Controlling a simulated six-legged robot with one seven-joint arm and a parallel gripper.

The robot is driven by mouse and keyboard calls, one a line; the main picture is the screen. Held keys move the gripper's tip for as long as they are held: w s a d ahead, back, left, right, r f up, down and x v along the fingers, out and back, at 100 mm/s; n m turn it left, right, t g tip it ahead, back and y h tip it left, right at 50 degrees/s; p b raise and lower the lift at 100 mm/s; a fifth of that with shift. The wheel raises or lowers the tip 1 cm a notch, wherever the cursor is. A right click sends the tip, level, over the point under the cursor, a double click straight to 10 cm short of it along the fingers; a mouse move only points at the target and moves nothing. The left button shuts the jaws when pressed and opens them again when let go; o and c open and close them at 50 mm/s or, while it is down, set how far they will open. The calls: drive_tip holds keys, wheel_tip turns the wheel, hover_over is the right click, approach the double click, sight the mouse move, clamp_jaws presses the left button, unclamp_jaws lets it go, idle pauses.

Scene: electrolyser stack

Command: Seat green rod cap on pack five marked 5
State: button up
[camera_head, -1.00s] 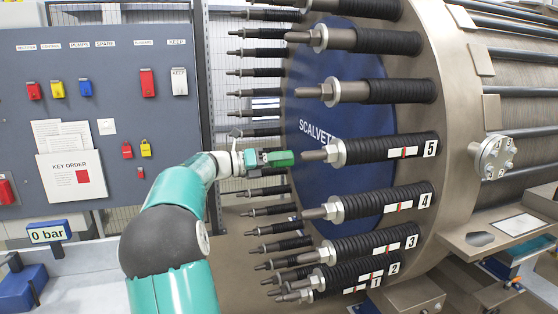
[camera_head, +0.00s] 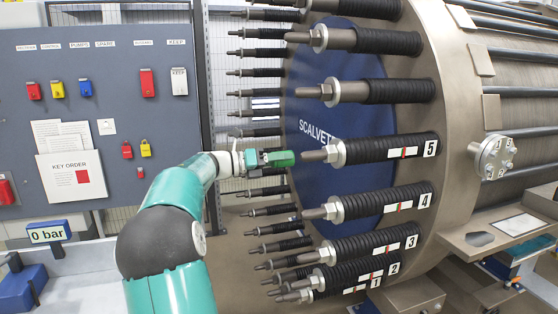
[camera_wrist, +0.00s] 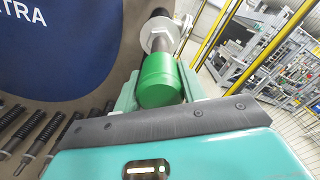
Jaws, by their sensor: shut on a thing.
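The green rod cap (camera_head: 281,158) is held in my gripper (camera_head: 268,158), which is shut on it. The cap lies roughly level, its right end close to the bare rod tip (camera_head: 313,156) of pack five. A very small gap seems to show between them in the head view. Pack five (camera_head: 385,149) is a black ribbed sleeve marked 5, with a nut (camera_head: 337,153) at its left end. In the wrist view the cap (camera_wrist: 160,80) sits between the jaws, with the rod and nut (camera_wrist: 158,36) beyond it, roughly in line; contact cannot be told there.
Pack four (camera_head: 385,202) lies just below, and another pack (camera_head: 400,91) lies above. Several thinner rods (camera_head: 265,190) stick out behind my gripper. A grey panel with locks (camera_head: 105,110) stands at the left. Free room lies between the panel and the packs.

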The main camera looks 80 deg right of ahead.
sight(301, 157)
drive_tip(key=shift+x, duration=3.55)
drive_tip(key=o, duration=1.2)
drive_tip(key=shift+w, duration=0.15)
drive_tip(key=v, duration=1.3)
drive_tip(key=shift+w+a, duration=0.2)
drive_tip(key=shift+a, duration=0.05)
